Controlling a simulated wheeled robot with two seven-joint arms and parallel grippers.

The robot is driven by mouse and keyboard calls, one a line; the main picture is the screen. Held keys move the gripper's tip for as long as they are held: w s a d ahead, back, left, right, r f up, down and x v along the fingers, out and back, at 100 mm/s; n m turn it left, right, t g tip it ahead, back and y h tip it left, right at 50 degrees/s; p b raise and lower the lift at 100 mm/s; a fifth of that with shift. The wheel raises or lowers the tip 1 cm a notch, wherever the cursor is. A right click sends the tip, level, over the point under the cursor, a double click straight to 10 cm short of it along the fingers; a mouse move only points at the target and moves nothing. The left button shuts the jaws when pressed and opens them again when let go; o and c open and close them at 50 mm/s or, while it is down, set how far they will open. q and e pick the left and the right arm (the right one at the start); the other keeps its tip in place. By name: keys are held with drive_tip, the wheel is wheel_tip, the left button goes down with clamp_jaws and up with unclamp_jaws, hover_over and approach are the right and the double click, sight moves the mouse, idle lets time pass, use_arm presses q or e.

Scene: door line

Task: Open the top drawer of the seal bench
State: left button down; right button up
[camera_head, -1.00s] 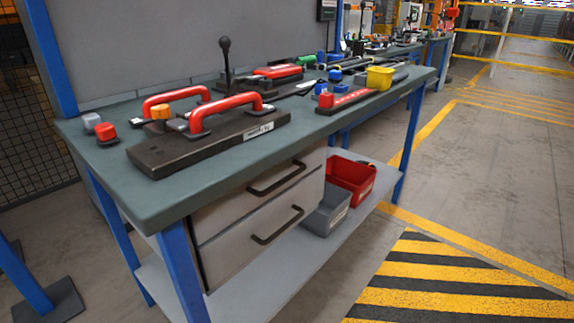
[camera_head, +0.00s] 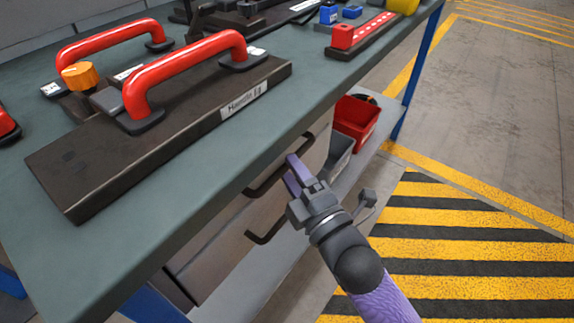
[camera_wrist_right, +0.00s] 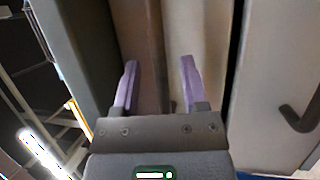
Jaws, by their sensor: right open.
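The seal bench (camera_head: 60,250) has a green-grey top with two pale drawers under its front edge. My right gripper (camera_head: 293,168) is at the top handle; contact cannot be told. My left gripper is not in view.
On the bench top stand a dark block with red handles (camera_head: 185,75) and an orange knob (camera_head: 80,76). A red bin (camera_head: 355,120) and a grey bin (camera_head: 338,155) sit on the lower shelf. The striped floor (camera_head: 450,240) at right is clear.

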drive_tip(key=shift+b+x, duration=0.3)
drive_tip(key=shift+x, duration=0.9)
clamp_jaws()
idle(0.3)
